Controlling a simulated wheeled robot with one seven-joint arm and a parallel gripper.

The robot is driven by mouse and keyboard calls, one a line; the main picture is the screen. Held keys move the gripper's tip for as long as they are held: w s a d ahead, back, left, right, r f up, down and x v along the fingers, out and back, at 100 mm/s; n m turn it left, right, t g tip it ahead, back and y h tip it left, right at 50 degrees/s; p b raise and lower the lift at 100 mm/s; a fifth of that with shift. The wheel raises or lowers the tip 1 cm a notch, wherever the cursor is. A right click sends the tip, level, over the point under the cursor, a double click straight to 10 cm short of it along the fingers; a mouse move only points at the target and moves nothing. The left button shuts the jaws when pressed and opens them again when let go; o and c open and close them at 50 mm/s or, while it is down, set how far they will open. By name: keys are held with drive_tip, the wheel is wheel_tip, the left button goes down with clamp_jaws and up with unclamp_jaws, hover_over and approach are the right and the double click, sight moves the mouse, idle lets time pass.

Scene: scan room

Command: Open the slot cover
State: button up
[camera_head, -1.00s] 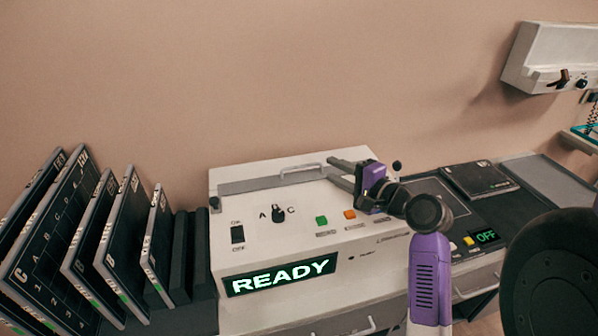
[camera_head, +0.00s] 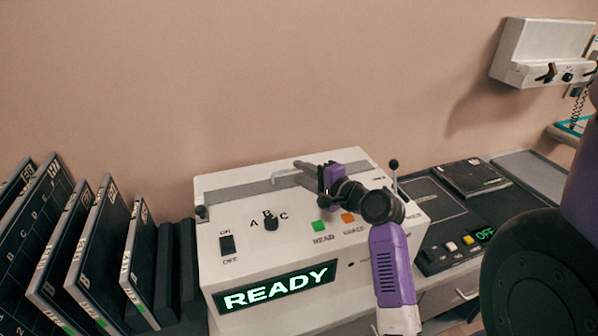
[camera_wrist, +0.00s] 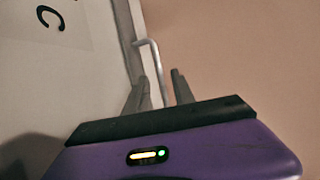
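The slot cover (camera_head: 237,193) is a grey strip along the back of the white scanner's top, and it looks closed. Its thin light handle (camera_wrist: 152,62) stands up from the strip in the wrist view. In the head view the handle is mostly hidden by my fingers. My gripper (camera_head: 297,170) reaches over the scanner's top at the strip. In the wrist view my gripper (camera_wrist: 159,76) has its two grey fingers apart, with the handle bar between them. I cannot tell whether either finger touches the bar.
The scanner's front display (camera_head: 275,288) reads READY. A dial (camera_head: 270,222), a power switch (camera_head: 227,244) and green and orange buttons sit on its sloped panel. Black cassettes (camera_head: 95,255) stand in a rack at left. A dark console (camera_head: 455,215) lies at right.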

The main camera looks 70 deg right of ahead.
drive_tip(key=shift+w+d+f, duration=0.15)
drive_tip(key=shift+w+d, duration=0.15)
drive_tip(key=shift+w, duration=0.3)
clamp_jaws()
idle(1.1)
